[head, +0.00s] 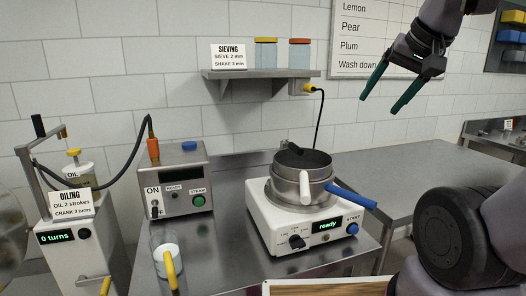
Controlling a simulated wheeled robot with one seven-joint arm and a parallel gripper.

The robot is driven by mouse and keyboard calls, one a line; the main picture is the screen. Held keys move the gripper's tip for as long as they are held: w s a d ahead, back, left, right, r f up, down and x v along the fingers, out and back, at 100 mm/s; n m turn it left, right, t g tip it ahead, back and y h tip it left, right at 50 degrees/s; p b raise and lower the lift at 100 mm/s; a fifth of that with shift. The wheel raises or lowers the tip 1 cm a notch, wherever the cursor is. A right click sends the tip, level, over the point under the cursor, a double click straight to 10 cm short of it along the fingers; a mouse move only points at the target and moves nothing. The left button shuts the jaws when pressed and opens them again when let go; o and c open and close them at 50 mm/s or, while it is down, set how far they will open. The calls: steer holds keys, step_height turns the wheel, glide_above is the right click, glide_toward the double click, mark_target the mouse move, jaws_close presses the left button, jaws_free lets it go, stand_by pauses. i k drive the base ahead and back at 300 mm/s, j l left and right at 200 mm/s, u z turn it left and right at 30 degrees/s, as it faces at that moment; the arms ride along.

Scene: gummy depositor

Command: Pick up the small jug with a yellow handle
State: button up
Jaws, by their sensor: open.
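The small jug (157,240) stands on the front left of the steel bench, below the grey control box. It looks like clear glass or plastic with something white inside. Its yellow handle (169,269) points toward me. My gripper (380,104) is at the upper right, in the air well above the bench. Its two dark green fingers are apart with nothing between them. It is far to the right of the jug and not touching anything.
The control box (185,180) stands behind the jug. The oiling machine (75,262) is at left. A wall shelf (262,74) holds jars. The right-hand bench (385,180) is clear.

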mark_target(163, 244)
steer(key=j+u, duration=0.15)
steer(key=u, duration=0.2)
steer(key=k+j+u, duration=0.1)
steer(key=u, duration=0.3)
steer(key=j+u, duration=0.35)
steer(key=z, duration=1.2)
steer(key=k+j+z, duration=0.3)
steer(key=j+z, duration=0.2)
steer(key=k+j+z, duration=0.45)
steer(key=k+j, duration=0.1)
steer(key=j, duration=0.1)
